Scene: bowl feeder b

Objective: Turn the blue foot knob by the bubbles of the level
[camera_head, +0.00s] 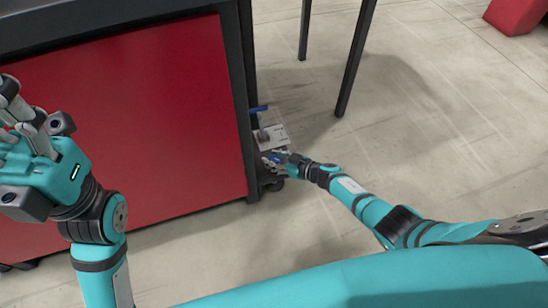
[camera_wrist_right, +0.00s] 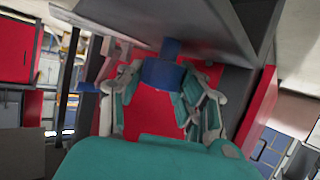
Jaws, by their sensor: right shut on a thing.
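The blue foot knob (camera_wrist_right: 162,74) shows in the right wrist view under a narrower blue stem. The fingers of my right gripper (camera_wrist_right: 160,90) stand on both sides of it and are shut on it. In the head view my right gripper (camera_head: 278,160) is low at the corner of the red-panelled cabinet, just below a pale plate (camera_head: 272,136). Its fingers partly cover the knob there. No level or bubbles can be made out. My left gripper (camera_head: 18,115) is raised at the left edge, in front of the red panel; its fingertips are partly cut off.
The cabinet (camera_head: 130,120) has a dark frame and red panels. A blue part (camera_head: 258,109) sticks out above the plate. A dark caster (camera_head: 275,185) is close below the right gripper. Thin dark legs (camera_head: 356,60) stand behind. The floor (camera_head: 440,120) to the right is clear.

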